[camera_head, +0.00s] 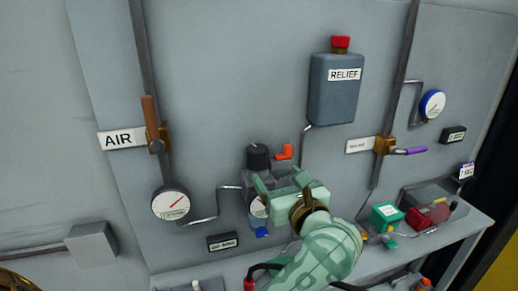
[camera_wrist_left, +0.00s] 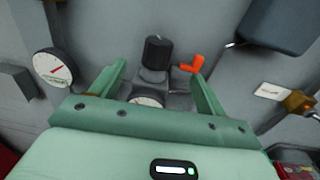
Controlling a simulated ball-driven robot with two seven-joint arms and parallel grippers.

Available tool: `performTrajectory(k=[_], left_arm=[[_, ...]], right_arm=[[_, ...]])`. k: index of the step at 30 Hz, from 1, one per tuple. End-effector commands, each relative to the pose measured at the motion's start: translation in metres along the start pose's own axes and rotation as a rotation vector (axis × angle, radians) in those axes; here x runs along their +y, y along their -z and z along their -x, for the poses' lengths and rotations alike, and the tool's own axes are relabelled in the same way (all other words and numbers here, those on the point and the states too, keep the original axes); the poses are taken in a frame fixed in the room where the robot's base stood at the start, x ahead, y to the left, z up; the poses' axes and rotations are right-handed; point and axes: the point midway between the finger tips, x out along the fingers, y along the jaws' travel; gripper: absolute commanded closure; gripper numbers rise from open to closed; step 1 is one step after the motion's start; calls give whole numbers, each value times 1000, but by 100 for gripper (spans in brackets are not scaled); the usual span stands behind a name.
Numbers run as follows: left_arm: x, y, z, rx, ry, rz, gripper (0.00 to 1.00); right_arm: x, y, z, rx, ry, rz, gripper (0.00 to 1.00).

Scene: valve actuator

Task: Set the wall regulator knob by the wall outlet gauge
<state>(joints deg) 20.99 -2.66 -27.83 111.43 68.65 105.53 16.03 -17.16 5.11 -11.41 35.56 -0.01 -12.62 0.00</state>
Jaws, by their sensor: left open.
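The wall regulator has a black knob (camera_head: 258,157) on top of a grey body. The knob also shows in the left wrist view (camera_wrist_left: 157,52), upright and ahead of my fingers. The outlet gauge (camera_head: 257,208) sits below the knob, mostly hidden by my gripper. Its upper dial shows in the left wrist view (camera_wrist_left: 147,101), but I cannot read the needle. My left gripper (camera_head: 277,184) is open in front of the regulator. Its two fingers (camera_wrist_left: 158,82) stand wide apart on either side of the regulator body, and nothing is held. My right gripper is not in view.
An orange handle (camera_head: 284,152) sits just right of the knob. A white dial gauge (camera_head: 171,204) and piping are at left. The RELIEF tank (camera_head: 334,88) hangs at upper right. A bench (camera_head: 452,231) holds a green box (camera_head: 386,215) and a red item (camera_head: 428,216).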

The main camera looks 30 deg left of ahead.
Motion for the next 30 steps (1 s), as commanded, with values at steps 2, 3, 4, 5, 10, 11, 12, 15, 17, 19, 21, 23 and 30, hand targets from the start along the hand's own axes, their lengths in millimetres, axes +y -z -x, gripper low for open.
performTrajectory(k=[2, 3, 4, 5, 10, 11, 12, 15, 17, 19, 21, 23, 30], left_arm=[[1, -4, -20, -6, -4, -3, 25], [1, -4, -31, -6, -4, -2, 25], [1, -4, -39, -8, -4, -4, 25], [1, -4, -47, -8, -4, -3, 25], [1, -4, -89, -6, -3, -4, 25], [0, -4, -95, -5, -2, -2, 25], [0, -3, -103, -5, -2, -2, 25], [0, -2, -118, -4, -1, -1, 25], [0, -2, -124, -3, 0, -1, 25], [0, -1, -129, -2, 0, 0, 25], [0, -1, -132, -2, 1, 0, 25], [0, -1, -133, -1, 1, 0, 25], [0, 0, -133, -1, 1, 1, 36]], right_arm=[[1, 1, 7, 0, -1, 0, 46], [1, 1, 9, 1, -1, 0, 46], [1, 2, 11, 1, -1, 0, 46], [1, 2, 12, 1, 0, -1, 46], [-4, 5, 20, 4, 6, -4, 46], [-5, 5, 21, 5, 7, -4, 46], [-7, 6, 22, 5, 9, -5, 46], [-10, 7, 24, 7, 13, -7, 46], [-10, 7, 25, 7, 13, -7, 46], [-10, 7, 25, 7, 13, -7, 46], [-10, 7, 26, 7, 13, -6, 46], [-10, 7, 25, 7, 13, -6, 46], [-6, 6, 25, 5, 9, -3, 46]])
